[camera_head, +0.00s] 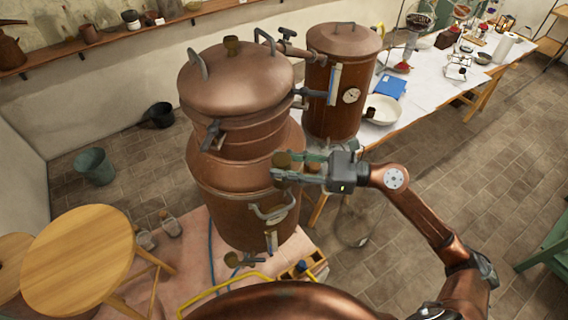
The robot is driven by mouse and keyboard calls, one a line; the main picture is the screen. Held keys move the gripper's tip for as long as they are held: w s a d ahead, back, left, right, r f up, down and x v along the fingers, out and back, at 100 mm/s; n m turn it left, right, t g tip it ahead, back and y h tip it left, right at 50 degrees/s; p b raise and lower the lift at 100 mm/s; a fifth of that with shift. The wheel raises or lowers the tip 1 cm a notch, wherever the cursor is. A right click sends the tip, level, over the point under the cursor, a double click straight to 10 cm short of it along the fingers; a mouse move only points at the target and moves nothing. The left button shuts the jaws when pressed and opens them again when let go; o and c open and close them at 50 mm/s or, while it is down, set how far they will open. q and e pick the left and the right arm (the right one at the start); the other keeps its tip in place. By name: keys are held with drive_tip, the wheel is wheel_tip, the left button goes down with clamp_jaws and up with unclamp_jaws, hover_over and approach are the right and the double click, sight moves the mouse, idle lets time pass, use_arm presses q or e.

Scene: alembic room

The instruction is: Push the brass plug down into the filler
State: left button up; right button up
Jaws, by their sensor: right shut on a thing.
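A dull brass plug (282,159) sits at the fingertips of my right gripper (284,166). The gripper reaches in from the right beside the large copper still (235,205) and is shut on the plug. The plug is in front of the still's right shoulder. The filler opening cannot be made out; the gripper and plug cover that spot, so I cannot tell whether the plug touches or sits in it. A small reddish-brown part (313,168) shows between the finger links. My left gripper is not in view.
A second copper vessel (340,75) with a gauge stands behind, next to a white-covered table (435,85) with labware. A round wooden stool (80,258) and green bucket (94,166) are at left. A yellow rail (225,287) is in front.

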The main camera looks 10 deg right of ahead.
drive_tip(key=shift+f+b, duration=0.6)
drive_tip(key=shift+b, duration=0.5)
idle(1.9)
drive_tip(key=o, duration=1.4)
drive_tip(key=shift+c, duration=0.2)
